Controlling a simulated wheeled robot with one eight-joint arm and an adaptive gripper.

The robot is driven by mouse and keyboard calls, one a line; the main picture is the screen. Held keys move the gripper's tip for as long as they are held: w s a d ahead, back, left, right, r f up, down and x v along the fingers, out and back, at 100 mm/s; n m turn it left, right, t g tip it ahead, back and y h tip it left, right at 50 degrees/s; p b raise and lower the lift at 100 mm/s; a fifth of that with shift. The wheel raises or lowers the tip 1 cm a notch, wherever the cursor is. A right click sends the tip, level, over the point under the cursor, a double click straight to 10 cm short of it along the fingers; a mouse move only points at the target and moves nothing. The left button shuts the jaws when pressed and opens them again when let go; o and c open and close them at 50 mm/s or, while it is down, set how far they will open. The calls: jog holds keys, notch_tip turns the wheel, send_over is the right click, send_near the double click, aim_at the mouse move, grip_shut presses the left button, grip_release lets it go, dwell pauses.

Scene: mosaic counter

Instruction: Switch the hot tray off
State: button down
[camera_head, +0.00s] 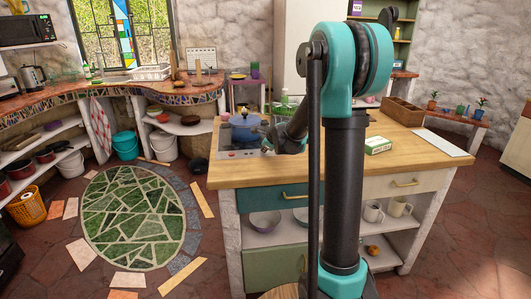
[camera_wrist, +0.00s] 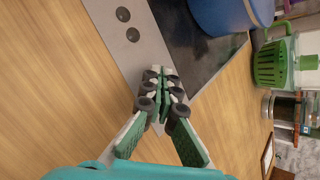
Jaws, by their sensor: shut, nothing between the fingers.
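The hot tray (camera_head: 238,154) lies on the wooden island top in the head view, with a blue pot (camera_head: 245,127) on it. In the wrist view the tray (camera_wrist: 182,38) has a black plate and a grey strip along its edge. Two dark round knobs (camera_wrist: 128,24) show on that strip. My gripper (camera_wrist: 161,74) is shut and empty over the strip, below the knobs in the picture. It hides part of the strip and the plate corner. I cannot tell whether the fingertips touch the tray. The knobs' setting is too small to read.
The blue pot (camera_wrist: 222,14) stands close beyond my fingers. A green basket-like item (camera_wrist: 271,62) and jars are at the right of the wrist view. A green-white box (camera_head: 378,145) and a wooden crate (camera_head: 403,111) sit on the island. Bare wood (camera_wrist: 65,90) lies left.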

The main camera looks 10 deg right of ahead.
jog(key=shift+r, duration=0.45)
jog(key=shift+r, duration=3)
